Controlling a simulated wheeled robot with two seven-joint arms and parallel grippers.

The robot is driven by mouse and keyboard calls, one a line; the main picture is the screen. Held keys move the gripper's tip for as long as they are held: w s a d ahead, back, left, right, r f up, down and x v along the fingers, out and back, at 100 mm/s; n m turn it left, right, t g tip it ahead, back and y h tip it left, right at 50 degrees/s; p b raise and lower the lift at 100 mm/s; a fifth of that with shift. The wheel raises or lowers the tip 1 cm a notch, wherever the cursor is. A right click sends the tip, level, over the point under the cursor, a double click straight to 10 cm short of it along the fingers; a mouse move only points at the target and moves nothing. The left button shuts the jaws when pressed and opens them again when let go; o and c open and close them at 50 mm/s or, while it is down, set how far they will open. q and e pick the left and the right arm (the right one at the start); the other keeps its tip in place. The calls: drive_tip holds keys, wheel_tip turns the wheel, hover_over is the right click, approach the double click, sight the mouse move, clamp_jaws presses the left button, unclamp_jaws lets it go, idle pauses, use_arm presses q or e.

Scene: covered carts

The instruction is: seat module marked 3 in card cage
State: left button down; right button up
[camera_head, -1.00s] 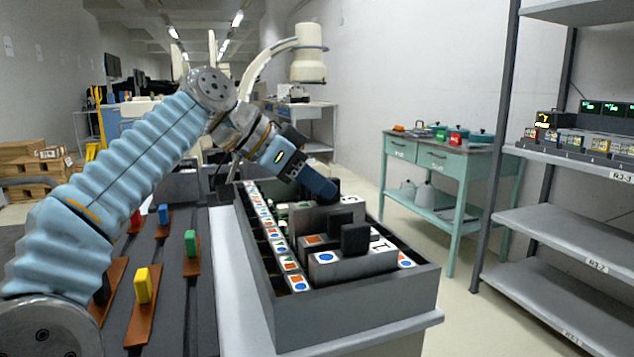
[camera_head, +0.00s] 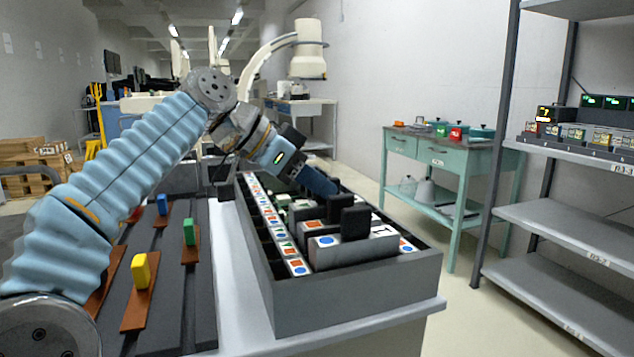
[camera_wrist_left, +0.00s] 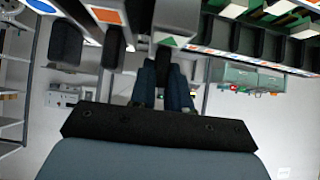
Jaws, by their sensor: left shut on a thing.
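The card cage (camera_head: 345,298) is a dark grey open box on a pale cart. Two seated modules with black handles stand near its front. The nearest module (camera_head: 345,252) shows a blue circle and a mark that looks like 1; the one behind it (camera_head: 312,227) shows an orange square. My left gripper (camera_head: 322,187) points down into the cage behind them, shut on a black handle. In the left wrist view that handle belongs to a module with a green triangle (camera_wrist_left: 172,42). Its number is hidden, and I cannot tell how deep it sits. My right gripper is out of view.
Left of the cage, a dark panel carries yellow (camera_head: 140,271), green (camera_head: 189,232) and blue (camera_head: 162,204) blocks on brown strips. A green table (camera_head: 455,160) and grey shelves (camera_head: 560,225) stand to the right. Symbol labels (camera_head: 268,217) line the cage's left side.

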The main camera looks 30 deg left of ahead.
use_arm(q)
drive_tip(key=shift+f+b, duration=0.35)
drive_tip(key=shift+f, duration=0.1)
drive_tip(key=c, duration=1)
unclamp_jaws()
drive_tip(key=p+v, duration=0.4)
drive_tip(key=v, duration=0.9)
drive_tip(key=shift+s+a+r, duration=0.15)
drive_tip(key=shift+a+r, duration=0.1)
